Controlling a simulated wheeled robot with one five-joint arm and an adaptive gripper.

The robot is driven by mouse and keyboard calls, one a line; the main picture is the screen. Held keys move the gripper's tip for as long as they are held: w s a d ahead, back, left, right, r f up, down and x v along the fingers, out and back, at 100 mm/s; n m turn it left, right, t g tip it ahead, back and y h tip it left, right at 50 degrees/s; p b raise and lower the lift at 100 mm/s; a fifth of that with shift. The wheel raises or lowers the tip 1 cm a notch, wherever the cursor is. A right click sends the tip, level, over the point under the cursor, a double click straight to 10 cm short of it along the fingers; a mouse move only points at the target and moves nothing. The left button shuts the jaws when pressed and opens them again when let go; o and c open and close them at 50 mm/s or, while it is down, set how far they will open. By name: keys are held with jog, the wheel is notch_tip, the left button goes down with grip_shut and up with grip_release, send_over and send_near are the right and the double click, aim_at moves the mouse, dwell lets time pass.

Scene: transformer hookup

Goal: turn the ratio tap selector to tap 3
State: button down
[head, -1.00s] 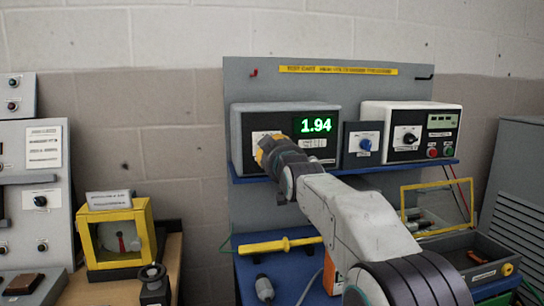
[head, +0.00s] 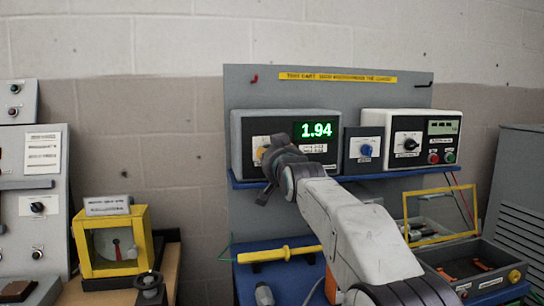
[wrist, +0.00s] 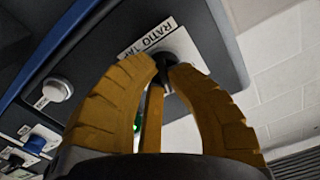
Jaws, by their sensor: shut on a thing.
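The ratio tap selector (wrist: 163,62) is a dark knob on a dark panel, beside a white label whose readable part says "RATIO TA". My gripper (wrist: 160,72) has its yellow fingers closed around this knob in the wrist view. The fingers cover most of the knob, so its pointer and tap position cannot be read. In the head view my gripper (head: 264,156) is at the left part of the front of the grey meter box (head: 236,140), mostly hidden behind my wrist. The green display (head: 316,130) on this box reads 1.94.
A small panel with a blue knob (head: 366,150) and a white instrument (head: 452,125) stand to the right on the blue shelf. Below are a yellow-handled tool (head: 278,254) and a tray with a yellow-framed lid (head: 440,214). A yellow gauge case (head: 82,240) stands left.

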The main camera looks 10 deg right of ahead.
dwell(0.3)
jog(key=c, duration=1.2)
grip_release()
jog(key=s, duration=1.2)
jog(key=shift+a, duration=0.1)
jog(key=s+f+n+g+p, duration=0.1)
jog(key=s+f+g+p, duration=0.4)
jog(key=s, duration=0.5)
jog(key=s+f+n+g+p, duration=0.1)
jog(key=s+f+g+p, duration=0.3)
jog(key=s+p, duration=0.4)
jog(key=s+f+n+g+p, duration=0.2)
jog(key=s+f+g+p, duration=0.3)
jog(key=s, duration=0.9)
notch_tip(320, 180, down, 2)
jog(key=shift+s+f+g+p, duration=0.1)
jog(key=shift+s+g+p, duration=0.2)
jog(key=shift+p, duration=0.35)
